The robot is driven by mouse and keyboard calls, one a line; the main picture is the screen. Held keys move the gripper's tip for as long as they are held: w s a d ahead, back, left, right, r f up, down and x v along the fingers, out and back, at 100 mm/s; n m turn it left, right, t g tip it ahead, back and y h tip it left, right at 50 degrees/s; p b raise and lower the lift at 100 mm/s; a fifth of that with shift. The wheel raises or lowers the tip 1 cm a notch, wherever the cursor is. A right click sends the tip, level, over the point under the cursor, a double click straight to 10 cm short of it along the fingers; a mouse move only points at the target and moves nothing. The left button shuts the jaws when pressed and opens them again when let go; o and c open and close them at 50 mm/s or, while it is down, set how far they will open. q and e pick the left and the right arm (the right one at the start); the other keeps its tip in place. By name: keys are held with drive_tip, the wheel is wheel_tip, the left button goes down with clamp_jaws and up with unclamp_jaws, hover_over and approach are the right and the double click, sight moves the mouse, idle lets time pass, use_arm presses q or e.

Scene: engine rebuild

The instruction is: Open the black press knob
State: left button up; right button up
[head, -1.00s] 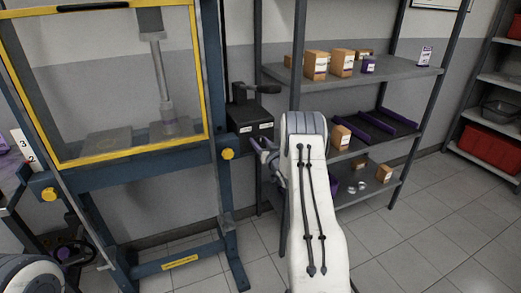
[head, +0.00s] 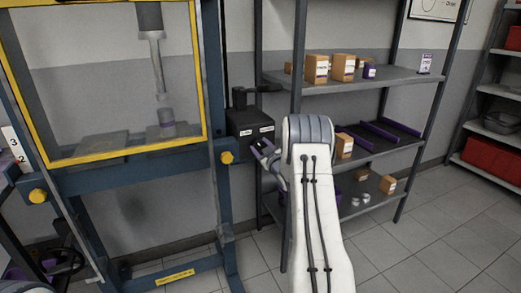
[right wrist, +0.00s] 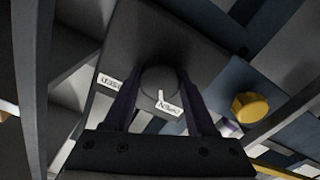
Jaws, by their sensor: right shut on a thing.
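The black press knob (right wrist: 160,80) is round and dark, and sits on the black control box (head: 250,122) at the right post of the press. In the right wrist view it lies between the two purple fingers of my right gripper (right wrist: 158,90). A white mark shows at its lower edge, beside the lower right label. My right gripper also shows in the head view (head: 265,152), at the front of the box, shut on the knob. In the head view the knob itself cannot be made out. My left gripper is not in view.
The press window has a yellow frame (head: 120,154). A yellow knob (head: 226,158) sits on the post just below and left of the box. A metal shelf (head: 375,78) with cartons and purple parts stands close on the right. Tiled floor is open at lower right.

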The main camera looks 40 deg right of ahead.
idle(0.3)
drive_tip(key=o, duration=1.4)
drive_tip(key=shift+s, duration=0.15)
drive_tip(key=v, duration=1)
drive_tip(key=shift+s+a+b, duration=0.1)
drive_tip(key=shift+b, duration=0.3)
